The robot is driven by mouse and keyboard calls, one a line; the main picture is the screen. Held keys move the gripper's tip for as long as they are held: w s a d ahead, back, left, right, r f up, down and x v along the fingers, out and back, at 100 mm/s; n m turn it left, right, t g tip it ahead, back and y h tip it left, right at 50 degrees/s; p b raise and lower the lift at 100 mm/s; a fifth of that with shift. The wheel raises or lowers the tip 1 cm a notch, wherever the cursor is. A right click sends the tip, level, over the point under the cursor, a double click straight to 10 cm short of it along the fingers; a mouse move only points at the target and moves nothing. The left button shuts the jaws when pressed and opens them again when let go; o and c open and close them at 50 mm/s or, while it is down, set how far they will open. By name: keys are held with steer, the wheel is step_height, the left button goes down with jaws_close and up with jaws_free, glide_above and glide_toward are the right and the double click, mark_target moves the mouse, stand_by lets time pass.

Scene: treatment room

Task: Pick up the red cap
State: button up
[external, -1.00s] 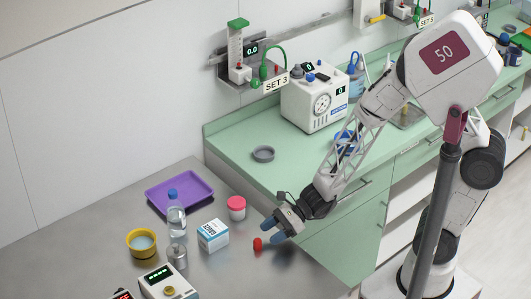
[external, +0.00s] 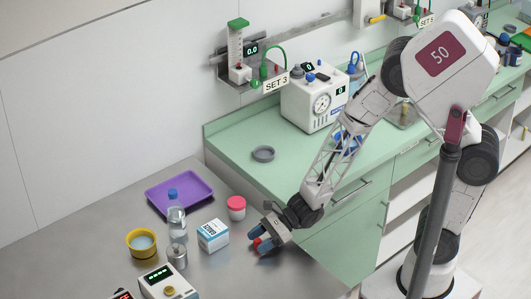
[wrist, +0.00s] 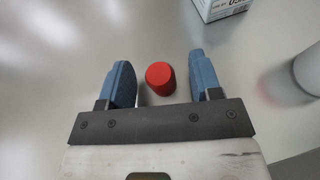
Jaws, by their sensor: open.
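The red cap (wrist: 160,79) is a small red cylinder on the grey metal table. In the wrist view it lies between the two blue fingers of my gripper (wrist: 164,82), near their tips, with space on both sides. In the external view the red cap (external: 257,243) shows partly beside the fingers of my gripper (external: 262,240). My gripper is open and low over the table. I see no contact between the fingers and the cap.
A white and blue box (external: 213,236) and a pink-lidded jar (external: 236,208) stand close by. A bottle (external: 176,218), purple tray (external: 180,190), yellow bowl (external: 141,243), metal canister (external: 177,257) and white device (external: 167,284) are further left. The table front is clear.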

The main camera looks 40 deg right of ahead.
mark_target(259, 239)
steer(key=shift+a+f, duration=0.1)
steer(key=shift+a, duration=0.05)
stand_by(0.4)
steer(key=c, duration=1)
steer(key=shift+r, duration=1.9)
steer(key=s+d, duration=0.3)
steer(key=s+d+r, duration=0.1)
steer(key=s+d, duration=0.7)
steer(key=shift+s+d+r, duration=0.1)
steer(key=shift+s+r, duration=0.05)
steer(key=shift+s, duration=0.1)
